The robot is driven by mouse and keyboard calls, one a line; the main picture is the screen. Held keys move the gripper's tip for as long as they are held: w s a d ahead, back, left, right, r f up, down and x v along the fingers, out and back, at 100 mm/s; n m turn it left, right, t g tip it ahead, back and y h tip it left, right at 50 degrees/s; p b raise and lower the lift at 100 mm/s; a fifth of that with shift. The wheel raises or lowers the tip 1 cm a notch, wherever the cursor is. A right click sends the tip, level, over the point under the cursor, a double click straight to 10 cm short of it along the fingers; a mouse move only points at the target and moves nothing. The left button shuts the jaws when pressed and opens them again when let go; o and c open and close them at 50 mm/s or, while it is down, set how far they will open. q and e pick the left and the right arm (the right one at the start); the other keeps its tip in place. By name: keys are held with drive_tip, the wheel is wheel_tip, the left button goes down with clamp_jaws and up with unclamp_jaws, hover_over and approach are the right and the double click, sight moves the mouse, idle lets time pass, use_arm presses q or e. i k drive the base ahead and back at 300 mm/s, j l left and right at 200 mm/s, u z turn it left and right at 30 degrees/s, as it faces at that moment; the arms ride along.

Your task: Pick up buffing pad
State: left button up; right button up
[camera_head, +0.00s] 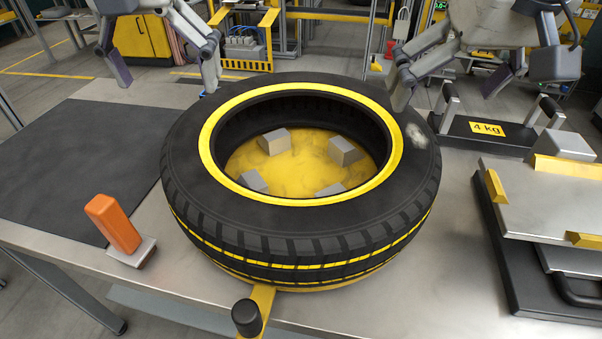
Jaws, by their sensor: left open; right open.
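The buffing pad (118,228) appears to be the block with an upright, slightly tilted orange handle and a flat grey base. It stands on the metal table, left of the tyre. The large black tyre (300,225) with yellow rings lies flat in the middle, with a pale scuffed patch on its upper right sidewall. My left gripper (166,85) is open and empty beyond the tyre's upper left, well away from the pad. My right gripper (446,95) is open and empty above the tyre's upper right edge, near the weight's handle.
Grey clamp blocks (275,141) sit on a yellow disc inside the tyre. A yellow lever with a black knob (246,318) sticks out in front. A dark mat (75,165) lies left; a 4 kg weight (487,129) and metal plates (550,205) stand right.

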sight(133, 247)
drive_tip(key=k+l, duration=0.1)
drive_tip(key=k, duration=0.9)
